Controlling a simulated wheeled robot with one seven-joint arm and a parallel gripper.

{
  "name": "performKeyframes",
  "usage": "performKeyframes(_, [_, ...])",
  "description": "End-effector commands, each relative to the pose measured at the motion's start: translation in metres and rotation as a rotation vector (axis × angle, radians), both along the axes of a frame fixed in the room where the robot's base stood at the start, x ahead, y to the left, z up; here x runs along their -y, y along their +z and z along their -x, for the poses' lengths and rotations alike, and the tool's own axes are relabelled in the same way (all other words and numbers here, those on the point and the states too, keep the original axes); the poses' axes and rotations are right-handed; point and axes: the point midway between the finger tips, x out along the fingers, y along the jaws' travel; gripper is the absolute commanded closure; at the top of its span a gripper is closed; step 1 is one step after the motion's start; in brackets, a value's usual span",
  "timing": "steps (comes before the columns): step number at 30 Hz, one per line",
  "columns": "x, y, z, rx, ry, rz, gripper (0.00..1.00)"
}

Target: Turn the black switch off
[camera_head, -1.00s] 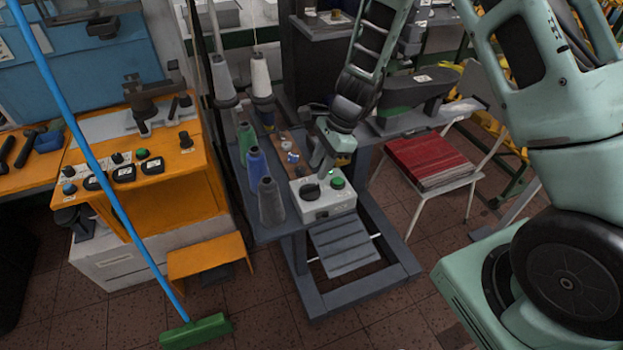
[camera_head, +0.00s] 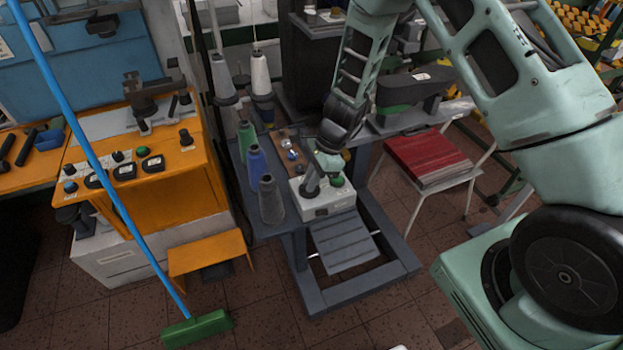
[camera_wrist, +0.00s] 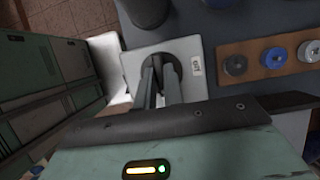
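The black switch sits on the white control box (camera_head: 327,206), which also has a green button (camera_head: 337,181). In the wrist view, the box (camera_wrist: 133,62) lies under my two grey fingers (camera_wrist: 160,66), which stand a small gap apart. Something dark shows between their tips; I cannot tell whether they touch the switch. The green button is hidden in the wrist view.
Thread spools (camera_head: 271,199) stand close to the left of the box. A brown panel with knobs (camera_wrist: 270,60) lies beside it. A red stack (camera_head: 428,158) rests on a white stool to the right. A blue-handled broom (camera_head: 108,185) leans at the left.

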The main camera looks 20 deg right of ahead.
Motion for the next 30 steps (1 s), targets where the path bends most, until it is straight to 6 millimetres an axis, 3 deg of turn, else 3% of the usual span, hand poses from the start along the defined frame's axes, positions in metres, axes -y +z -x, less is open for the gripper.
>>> performKeyframes(14, [0.0001,0.0006,-0.0009,-0.001,0.134,0.000,1.00])
performKeyframes(30, [-0.0010,-0.0013,-0.0046,0.002,0.624,0.002,1.00])
